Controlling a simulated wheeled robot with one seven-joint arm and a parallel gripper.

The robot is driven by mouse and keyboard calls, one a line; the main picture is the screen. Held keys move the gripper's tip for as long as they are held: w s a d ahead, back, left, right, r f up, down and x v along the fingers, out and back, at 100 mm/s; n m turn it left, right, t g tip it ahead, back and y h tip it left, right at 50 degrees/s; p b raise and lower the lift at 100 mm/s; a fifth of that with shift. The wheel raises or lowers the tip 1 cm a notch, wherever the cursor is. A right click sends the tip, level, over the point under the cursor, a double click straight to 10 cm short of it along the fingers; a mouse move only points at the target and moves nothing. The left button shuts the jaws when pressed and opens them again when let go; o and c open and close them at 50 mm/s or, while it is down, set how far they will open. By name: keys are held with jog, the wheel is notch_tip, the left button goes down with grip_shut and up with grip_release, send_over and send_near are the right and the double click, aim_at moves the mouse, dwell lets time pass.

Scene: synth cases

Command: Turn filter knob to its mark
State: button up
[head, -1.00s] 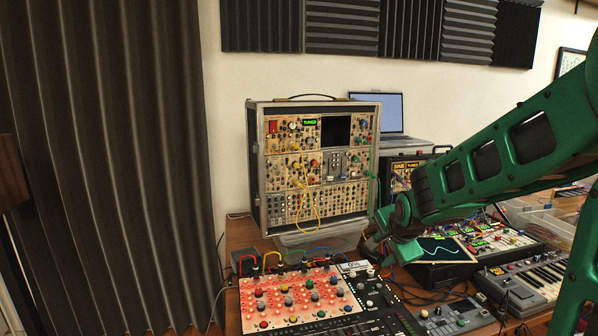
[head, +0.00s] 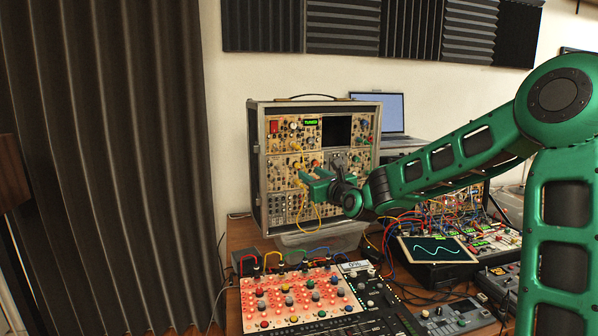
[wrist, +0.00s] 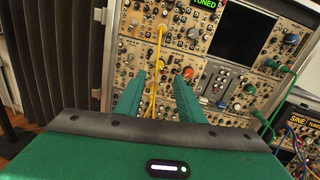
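The modular synth case (head: 254,185) stands upright on the table, its panel full of small knobs and jacks. My gripper (head: 308,180) is in front of the case's middle row. In the wrist view my gripper (wrist: 158,84) has its fingers apart, with no knob between them. My gripper hides part of the panel.
A yellow cable (wrist: 156,75) hangs down the panel, in line with the gap between my fingers. A green display (head: 312,123) reads TUNED. A lit red mixer panel (head: 275,311), a scope with a wave (head: 437,249) and patch cables crowd the table. A laptop (head: 377,112) stands behind.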

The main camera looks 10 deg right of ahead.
aim_at(298, 166)
jog(key=w, duration=0.3)
jog(key=w+a, duration=0.1)
jog(key=w, duration=0.5)
jog(key=shift+w+a, duration=0.1)
jog(key=shift+a, duration=0.25)
grip_shut()
